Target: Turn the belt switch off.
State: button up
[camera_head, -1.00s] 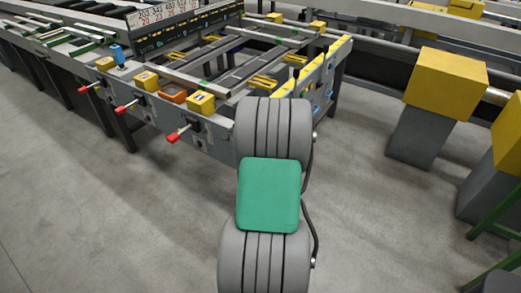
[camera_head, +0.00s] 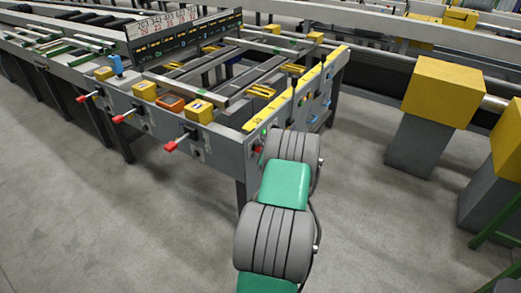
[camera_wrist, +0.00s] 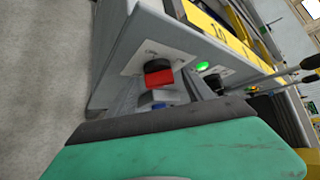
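A rotary switch with a red handle and dark collar (camera_wrist: 158,73) sits on a white labelled plate on the grey end panel of the table, in the wrist view. Its label is too small to read. The red part also shows in the head view (camera_head: 258,149), just left of my arm. My gripper (camera_wrist: 160,122) shows in the wrist view as a green and dark body along the bottom, close below the switch with a gap between them.
A lit green lamp (camera_wrist: 203,65) and a dark knob (camera_wrist: 213,81) are right of the switch. Red-tipped levers (camera_head: 170,146) stick out from the table's front side. A yellow-topped post (camera_head: 443,92) stands at right. Floor before the table is clear.

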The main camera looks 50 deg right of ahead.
grip_shut()
dwell(0.5)
jog(key=shift+f+b, duration=0.2)
jog(key=shift+b, duration=0.25)
jog(key=b, duration=0.1)
jog(key=n+h+b, duration=0.1)
jog(key=shift+a+f+t+b, duration=0.15)
jog(key=shift+f+t+b, duration=0.15)
jog(key=shift+b, duration=0.1)
jog(key=shift+f+n+t+h+b, duration=0.1)
jog(key=shift+n+t+h+b, duration=1.3)
jog(key=shift+b, duration=3.75)
jog(key=shift+f+n+t+h+b, duration=0.2)
jog(key=shift+n+t+b, duration=2.2)
jog(key=shift+b, duration=2.7)
jog(key=shift+f+n+t+h+b, duration=0.1)
jog(key=shift+n+t+h+b, duration=0.9)
jog(key=shift+n+b, duration=2.95)
jog(key=shift+r+m+b, duration=0.1)
jog(key=shift+m+b, duration=1.05)
jog(key=shift+b, duration=0.05)
grip_release()
